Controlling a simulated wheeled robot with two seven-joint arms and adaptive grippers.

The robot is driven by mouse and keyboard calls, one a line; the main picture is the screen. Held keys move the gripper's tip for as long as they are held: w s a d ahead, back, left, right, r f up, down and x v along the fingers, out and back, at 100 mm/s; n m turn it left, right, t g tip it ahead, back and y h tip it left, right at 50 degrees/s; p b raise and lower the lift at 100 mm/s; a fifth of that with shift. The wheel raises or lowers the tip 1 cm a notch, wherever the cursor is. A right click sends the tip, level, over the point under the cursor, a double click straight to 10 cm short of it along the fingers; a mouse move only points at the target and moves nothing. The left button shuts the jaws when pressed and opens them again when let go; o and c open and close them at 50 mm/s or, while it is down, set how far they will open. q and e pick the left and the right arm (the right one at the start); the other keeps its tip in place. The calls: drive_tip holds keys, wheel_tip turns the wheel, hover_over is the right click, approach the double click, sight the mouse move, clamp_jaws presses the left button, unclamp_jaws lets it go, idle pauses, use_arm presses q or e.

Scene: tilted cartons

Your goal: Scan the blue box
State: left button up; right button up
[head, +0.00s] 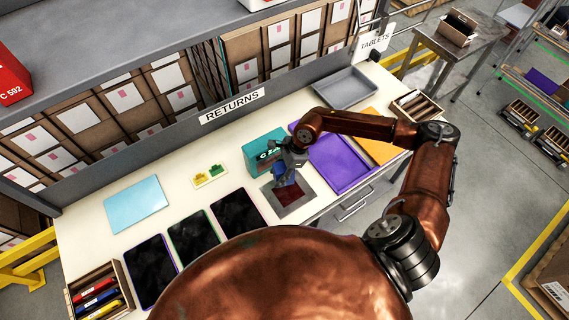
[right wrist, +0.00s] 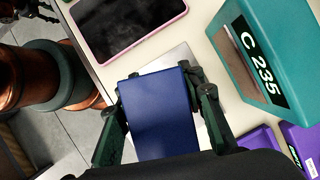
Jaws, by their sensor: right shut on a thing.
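The blue box (right wrist: 160,112) is between the two fingers of my right gripper (right wrist: 158,88), which is shut on it. In the head view the blue box (head: 284,179) is small and partly hidden by my right gripper (head: 290,163). It is over a grey plate with a dark red window (head: 289,195), the scanner, on the white table. I cannot tell whether the box touches the plate. In the right wrist view part of the plate (right wrist: 172,60) shows behind the box. My left gripper is not seen.
A teal box (head: 259,157) marked C 235 stands close behind the plate. A purple tray (head: 340,162) lies to the right and dark tablets (head: 238,218) to the left. A grey tray (head: 345,88) stands at the back. The table's left rear is fairly clear around a light-blue sheet (head: 135,204).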

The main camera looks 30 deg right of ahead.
sight(284, 168)
drive_tip(key=shift+d+r+m+t+p, duration=0.1)
drive_tip(key=shift+d+m+t+p, duration=0.1)
drive_tip(key=shift+m, duration=0.4)
drive_tip(key=shift+d+r+m+t+p, duration=0.1)
drive_tip(key=shift+m+t, duration=0.1)
drive_tip(key=shift+m, duration=0.4)
drive_tip(key=shift+w+d+m+t+h+p, duration=0.3)
drive_tip(key=shift+m+t, duration=0.1)
drive_tip(key=shift+m, duration=0.4)
drive_tip(key=shift+w+d+m+p, duration=0.1)
drive_tip(key=shift+d+m+p, duration=0.2)
drive_tip(key=shift+m, duration=0.6)
drive_tip(key=shift+w+d+r+m+t+h, duration=0.15)
drive_tip(key=shift+m+t+h, duration=0.25)
drive_tip(key=shift+m, duration=0.3)
drive_tip(key=shift+w+d+r+m+t+h+p, duration=0.1)
drive_tip(key=shift+d+m+t+h+p, duration=0.35)
drive_tip(key=shift+m, duration=0.75)
drive_tip(key=shift+d+f, duration=0.15)
drive_tip(key=shift+f, duration=0.15)
drive_tip(key=shift+f+g+b, duration=0.25)
drive_tip(key=shift+f+b, duration=0.1)
drive_tip(key=shift+f, duration=0.3)
drive_tip(key=shift+f+b, duration=1.3)
drive_tip(key=shift+f, duration=1.35)
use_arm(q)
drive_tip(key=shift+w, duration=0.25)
